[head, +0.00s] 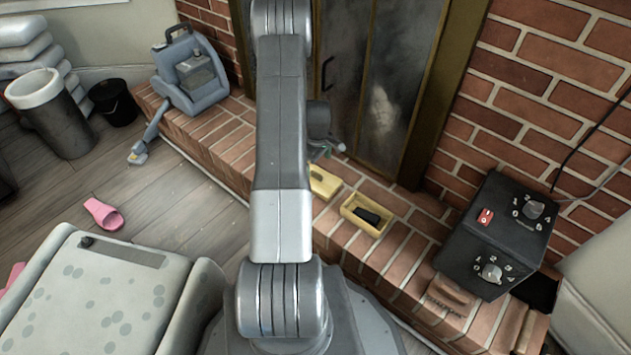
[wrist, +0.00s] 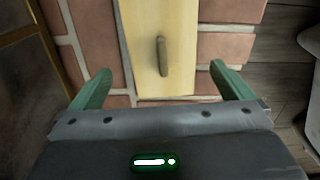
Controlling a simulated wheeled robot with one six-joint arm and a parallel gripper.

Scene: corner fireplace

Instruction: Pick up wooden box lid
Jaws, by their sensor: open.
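The wooden box lid (head: 324,184) is a pale yellow board lying on the brick hearth, partly hidden behind my arm in the head view. In the wrist view the lid (wrist: 143,78) fills the upper middle, with a brown bar handle (wrist: 162,56) standing on it. My gripper (wrist: 163,82) is open, its green fingers spread to either side of the lid, with nothing held between them. The gap to the lid cannot be judged. In the head view my gripper (head: 321,154) is mostly hidden, just behind the lid. The open wooden box (head: 352,222) stands to the lid's right, with a dark object (head: 367,215) inside.
A glass fireplace door (head: 372,90) rises behind the hearth. A dark box with knobs (head: 497,232) stands at the right. A grey-blue appliance (head: 190,75) stands on the hearth's left part. Bare hearth brick (head: 215,137) lies between it and my arm.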

